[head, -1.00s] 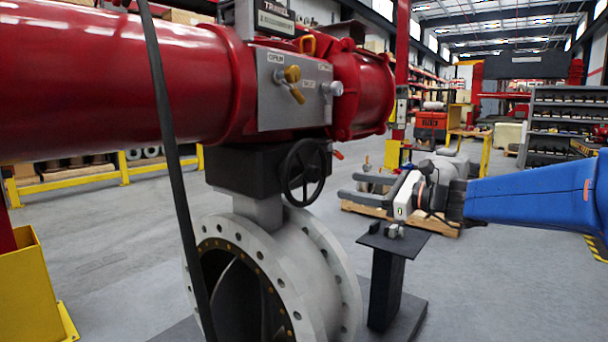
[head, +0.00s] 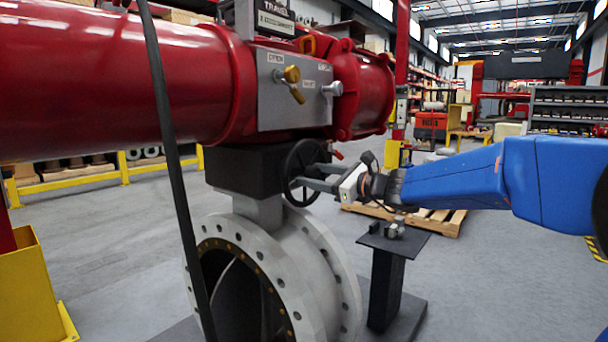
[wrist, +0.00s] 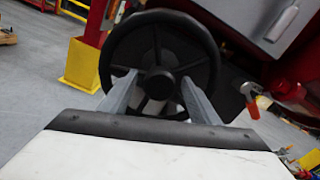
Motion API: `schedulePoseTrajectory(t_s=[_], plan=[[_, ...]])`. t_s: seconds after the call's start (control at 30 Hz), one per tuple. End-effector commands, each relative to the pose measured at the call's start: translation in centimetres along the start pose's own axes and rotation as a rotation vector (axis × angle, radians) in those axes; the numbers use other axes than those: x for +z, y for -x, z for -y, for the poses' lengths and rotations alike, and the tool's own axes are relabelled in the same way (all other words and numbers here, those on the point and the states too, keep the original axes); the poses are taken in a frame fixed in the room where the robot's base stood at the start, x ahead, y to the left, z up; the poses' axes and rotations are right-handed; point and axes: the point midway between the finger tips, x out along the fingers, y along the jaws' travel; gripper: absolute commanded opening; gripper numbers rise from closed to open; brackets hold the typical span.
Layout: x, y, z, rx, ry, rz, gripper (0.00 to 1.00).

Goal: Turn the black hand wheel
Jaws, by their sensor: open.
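The black hand wheel (head: 303,172) is a spoked ring on the black gearbox below the red actuator. In the wrist view the wheel (wrist: 158,22) fills the upper middle, with its hub between my fingers. My gripper (head: 312,177) is at the wheel's right side in the head view, its two grey fingers reaching to the wheel. In the wrist view my gripper (wrist: 158,90) is open, with one finger on each side of the lower spokes. The fingertips overlap the wheel, but I cannot tell whether they touch it.
The red actuator (head: 120,85) and its grey panel (head: 292,92) are above the wheel. The pale flanged valve body (head: 320,265) is below. A black stand (head: 385,290) with small parts is under my arm. A black strap (head: 165,120) hangs at the left.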

Motion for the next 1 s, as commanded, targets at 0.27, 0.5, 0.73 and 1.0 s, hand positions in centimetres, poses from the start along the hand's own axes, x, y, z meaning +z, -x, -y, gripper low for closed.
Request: schedulePoseTrajectory(t_s=[0.27,0.5,0.73,1.0], plan=[[0.0,-3.4,0.0,0.001,-0.001,-0.001,0.56],[0.0,-4.1,0.0,0.000,0.000,0.000,0.56],[0.0,-4.1,0.0,0.000,0.000,0.000,0.47],[0.0,-4.1,0.0,0.000,-0.002,-0.001,0.00]])
